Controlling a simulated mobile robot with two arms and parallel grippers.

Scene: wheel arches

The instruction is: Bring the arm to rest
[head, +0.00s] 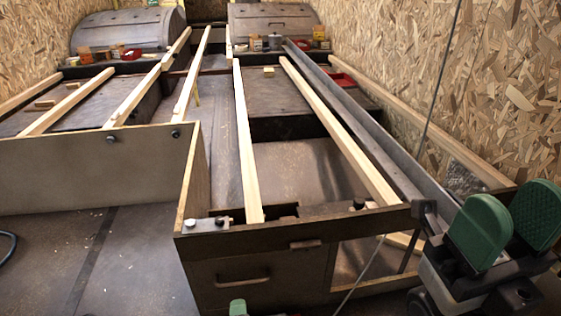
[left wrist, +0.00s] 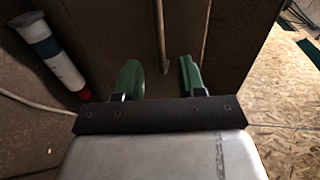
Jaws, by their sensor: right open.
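My right gripper (head: 508,226) is at the lower right of the head view, with its two green pads apart and nothing seen between them. It is beside the right end of the low wooden frame. My left gripper (left wrist: 160,80) shows in the left wrist view with its green fingers apart and nothing between them. It faces a brown panel with a vertical bar or handle. In the head view only a small green tip of it (head: 238,307) shows at the bottom edge, in front of the drawer cabinet (head: 218,285).
Pale wooden slats (head: 250,150) run lengthwise over the frames. Two grey wheel arches (head: 125,30) (head: 270,19) stand at the back, with small boxes before them. An OSB wall (head: 490,80) rises at right. A white, blue and red tube (left wrist: 48,55) is left of my left gripper. Floor at left is open.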

